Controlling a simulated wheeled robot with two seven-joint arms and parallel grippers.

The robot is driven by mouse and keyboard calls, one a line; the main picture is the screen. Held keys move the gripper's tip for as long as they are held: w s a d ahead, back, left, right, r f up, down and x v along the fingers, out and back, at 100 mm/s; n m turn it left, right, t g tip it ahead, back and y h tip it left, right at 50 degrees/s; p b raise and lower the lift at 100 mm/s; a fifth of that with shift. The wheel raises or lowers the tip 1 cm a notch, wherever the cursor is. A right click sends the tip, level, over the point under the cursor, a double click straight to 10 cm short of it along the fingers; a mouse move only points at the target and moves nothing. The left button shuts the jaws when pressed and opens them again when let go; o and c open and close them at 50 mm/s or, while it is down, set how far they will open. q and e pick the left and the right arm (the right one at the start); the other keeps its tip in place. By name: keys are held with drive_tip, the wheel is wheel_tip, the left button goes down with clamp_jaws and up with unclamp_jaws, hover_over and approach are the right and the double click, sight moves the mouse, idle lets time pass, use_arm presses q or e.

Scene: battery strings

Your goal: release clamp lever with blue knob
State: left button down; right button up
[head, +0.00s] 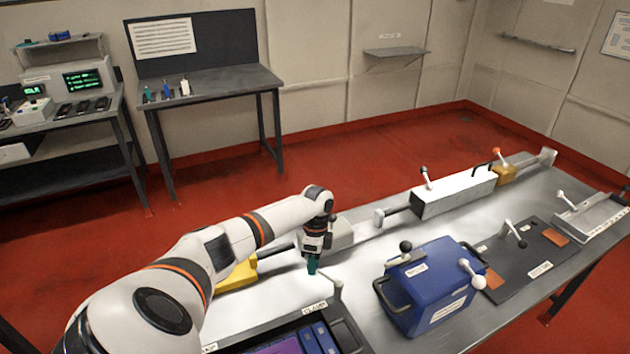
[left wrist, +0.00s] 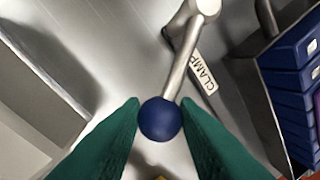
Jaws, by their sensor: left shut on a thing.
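The clamp lever (left wrist: 180,62) is a metal rod running from a rounded pivot at the top of the left wrist view down to a round blue knob (left wrist: 160,120). My left gripper (left wrist: 160,112) has its two green fingers on either side of the knob, shut on it. In the head view my left gripper (head: 312,268) points down at the bench beside the clamp post (head: 338,290); the knob is hidden there by the fingers. A label reading CLAMP (left wrist: 204,74) lies beside the lever. My right gripper is in neither view.
A blue box with handles (head: 432,290) stands right of the gripper. A tray with blue and purple blocks (head: 345,338) is in front. A long white fixture (head: 455,193) and a dark plate with a lever (head: 520,262) lie farther right. Bare bench (head: 350,262) shows between.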

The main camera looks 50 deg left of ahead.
use_arm(q)
drive_tip(key=shift+w+a+r, duration=0.1)
drive_tip(key=shift+w+r, duration=0.1)
drive_tip(key=shift+w, duration=0.05)
drive_tip(key=c, duration=1.3)
unclamp_jaws()
drive_tip(key=shift+o, duration=1)
drive_tip(key=shift+w+f, duration=0.1)
drive_tip(key=shift+f, duration=0.1)
drive_tip(key=shift+r, duration=0.25)
wheel_tip(320, 180, up, 11)
drive_tip(key=w+a+b, duration=0.1)
drive_tip(key=w+b, duration=0.1)
drive_tip(key=b, duration=0.1)
drive_tip(key=shift+a+r, duration=0.15)
